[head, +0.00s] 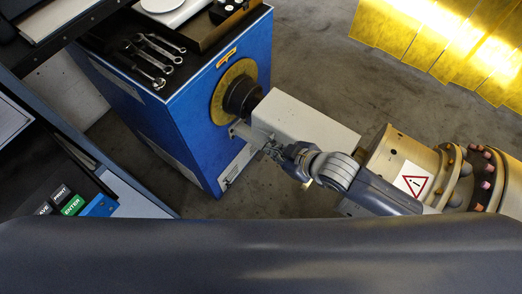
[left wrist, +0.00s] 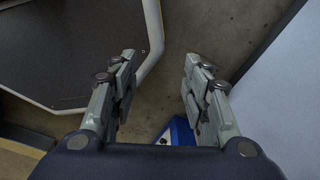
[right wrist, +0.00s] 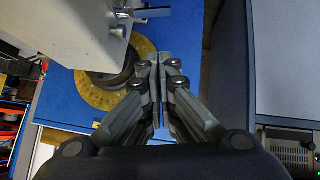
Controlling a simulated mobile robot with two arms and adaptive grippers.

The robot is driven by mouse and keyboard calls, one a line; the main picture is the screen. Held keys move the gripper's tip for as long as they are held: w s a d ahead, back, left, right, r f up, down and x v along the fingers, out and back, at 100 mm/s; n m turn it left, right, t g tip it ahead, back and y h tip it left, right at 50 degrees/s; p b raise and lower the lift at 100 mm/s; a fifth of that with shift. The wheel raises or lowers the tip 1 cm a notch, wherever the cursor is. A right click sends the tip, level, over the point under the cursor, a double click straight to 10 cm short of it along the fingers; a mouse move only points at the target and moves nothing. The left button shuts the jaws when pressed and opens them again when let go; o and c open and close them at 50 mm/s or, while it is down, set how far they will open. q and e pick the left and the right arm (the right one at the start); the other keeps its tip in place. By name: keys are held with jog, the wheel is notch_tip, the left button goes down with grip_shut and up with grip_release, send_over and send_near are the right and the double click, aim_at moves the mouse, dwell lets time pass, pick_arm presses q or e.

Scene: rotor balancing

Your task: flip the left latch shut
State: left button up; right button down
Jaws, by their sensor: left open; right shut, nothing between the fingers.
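A pale grey box-shaped cover (head: 305,130) sticks out from the blue machine (head: 200,105), beside its black spindle (head: 243,97) and yellow ring (head: 222,93). A small metal lever-like piece (right wrist: 153,13) juts from the cover's edge in the right wrist view; I cannot tell for certain whether it is the left latch or how it is set. My right gripper (head: 272,150) is shut and empty beside the cover's near side. Its closed fingertips (right wrist: 158,58) show in front of the ring. My left gripper (left wrist: 158,68) is open and empty above the floor, away from the cover.
Several wrenches (head: 153,54) lie on the machine's dark top. A control panel (head: 65,200) with labelled keys stands at the left. A large beige cylinder (head: 405,160) with a warning sign is at the right. Yellow translucent panels (head: 460,45) stand at the back right.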

jog(key=x, duration=0.4)
send_over(260, 159)
notch_tip(260, 159, down, 6)
jog(key=shift+w+r+p, duration=0.1)
jog(key=shift+p, duration=0.3)
jog(key=shift+w+d+f, duration=0.1)
jog(key=shift+d+f, duration=0.05)
jog(key=shift+f, duration=0.6)
pick_arm(q)
jog(key=w, duration=0.1)
jog(key=w+r, duration=0.1)
jog(key=w, duration=0.1)
jog(key=shift+w+d+t, duration=0.1)
jog(key=shift+w+t, duration=0.2)
jog(key=shift+s+f, duration=0.2)
jog(key=shift+s, duration=0.35)
pick_arm(e)
jog(key=shift+f+t, duration=0.25)
jog(key=shift+t, duration=0.15)
